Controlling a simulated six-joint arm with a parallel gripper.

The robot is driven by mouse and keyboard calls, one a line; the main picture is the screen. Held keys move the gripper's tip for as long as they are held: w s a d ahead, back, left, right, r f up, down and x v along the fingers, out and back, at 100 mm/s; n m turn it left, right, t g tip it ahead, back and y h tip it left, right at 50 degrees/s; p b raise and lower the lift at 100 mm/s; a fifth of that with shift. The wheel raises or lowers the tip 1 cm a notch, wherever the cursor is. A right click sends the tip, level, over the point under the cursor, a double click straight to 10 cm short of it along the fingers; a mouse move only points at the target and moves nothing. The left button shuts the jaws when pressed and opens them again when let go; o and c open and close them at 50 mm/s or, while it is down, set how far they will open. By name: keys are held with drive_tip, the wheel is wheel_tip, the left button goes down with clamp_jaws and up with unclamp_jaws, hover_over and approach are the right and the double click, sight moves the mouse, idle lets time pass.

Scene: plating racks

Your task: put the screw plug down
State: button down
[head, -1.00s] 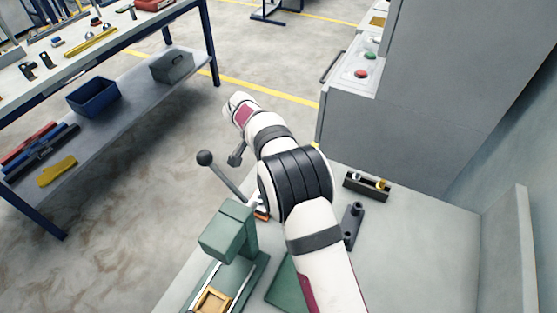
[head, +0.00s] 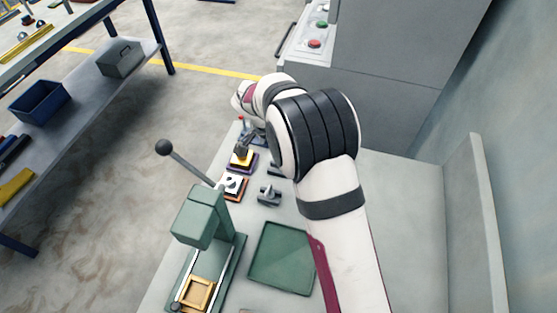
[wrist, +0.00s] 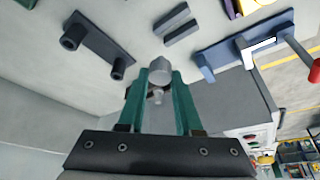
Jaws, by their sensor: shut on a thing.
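My gripper (wrist: 159,82) shows in the wrist view with two green fingers. In the head view my gripper (head: 248,140) is a small dark shape beyond a row of small fixtures, and the plug cannot be made out there.
The wrist view shows a dark two-post bracket (wrist: 95,45), dark bars (wrist: 176,24) and a red-handled clamp (wrist: 245,45). The head view shows a green lever press (head: 197,217), an empty green tray (head: 282,258), a purple-based fixture (head: 243,168) and an orange-based fixture (head: 235,193).

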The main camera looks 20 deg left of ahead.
drive_tip(key=shift+a+f, duration=0.4)
drive_tip(key=shift+a, duration=0.2)
drive_tip(key=shift+a+f, duration=0.35)
drive_tip(key=shift+a, duration=0.25)
drive_tip(key=shift+w+f, duration=0.1)
drive_tip(key=shift+f, duration=1.85)
drive_tip(key=shift+f, duration=0.3)
drive_tip(key=c, duration=0.6)
unclamp_jaws()
